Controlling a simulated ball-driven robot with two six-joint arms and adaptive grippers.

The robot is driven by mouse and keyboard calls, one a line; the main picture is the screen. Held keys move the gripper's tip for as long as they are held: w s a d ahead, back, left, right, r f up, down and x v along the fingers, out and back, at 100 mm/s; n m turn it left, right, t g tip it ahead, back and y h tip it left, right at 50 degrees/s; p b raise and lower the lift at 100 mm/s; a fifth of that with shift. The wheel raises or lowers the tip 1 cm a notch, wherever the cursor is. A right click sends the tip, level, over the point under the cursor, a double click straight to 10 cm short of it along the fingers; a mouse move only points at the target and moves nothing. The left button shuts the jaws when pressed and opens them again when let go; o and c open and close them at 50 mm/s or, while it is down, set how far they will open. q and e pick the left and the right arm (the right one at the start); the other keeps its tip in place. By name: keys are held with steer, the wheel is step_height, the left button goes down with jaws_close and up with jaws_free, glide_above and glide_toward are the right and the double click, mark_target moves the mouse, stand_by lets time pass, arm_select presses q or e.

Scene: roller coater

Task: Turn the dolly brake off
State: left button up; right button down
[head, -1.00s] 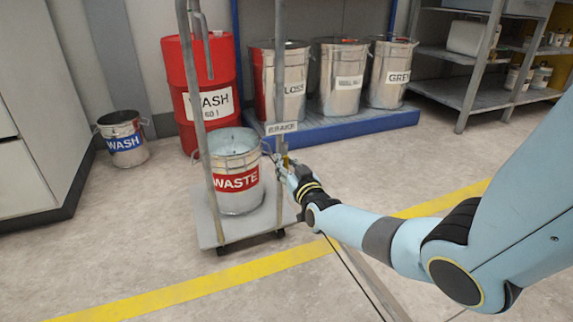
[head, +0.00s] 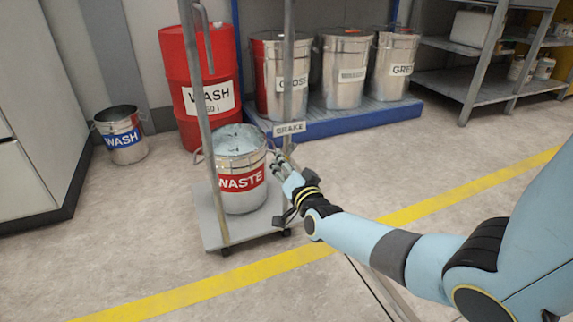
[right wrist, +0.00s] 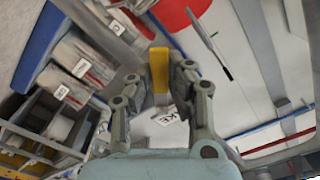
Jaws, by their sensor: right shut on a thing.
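The dolly (head: 212,228) is a grey platform with upright metal posts, standing on the floor left of centre in the head view. A white BRAKE sign (head: 289,128) is on its right post. My right gripper (head: 280,158) is just below that sign, beside the post. In the right wrist view, the yellow brake lever (right wrist: 158,72) is between the fingers of my right gripper (right wrist: 168,80), which is shut on it. The lever is mostly hidden by the fingers in the head view. My left gripper is out of view.
A metal WASTE bucket (head: 240,197) stands on the dolly. A red WASH drum (head: 203,115) and a blue pallet (head: 345,121) with several metal cans are behind it. A small WASH bucket (head: 122,148) is at the left. The floor in front is clear, with a yellow line (head: 240,272).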

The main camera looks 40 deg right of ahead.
steer(key=shift+w+a+r+m, duration=0.1)
steer(key=shift+a+r+m, duration=0.35)
steer(key=shift+m, duration=1.25)
steer(key=shift+a+r+m, duration=0.1)
steer(key=shift+r+m, duration=0.65)
steer(key=shift+m, duration=0.95)
steer(key=shift+w+a+r+m, duration=0.1)
steer(key=shift+a+r+m, duration=0.35)
steer(key=shift+m, duration=1.25)
steer(key=shift+d+r, duration=0.15)
steer(key=shift+r, duration=0.1)
steer(key=c, duration=1.2)
jaws_free()
steer(key=shift+c, duration=0.2)
steer(key=v, duration=1.2)
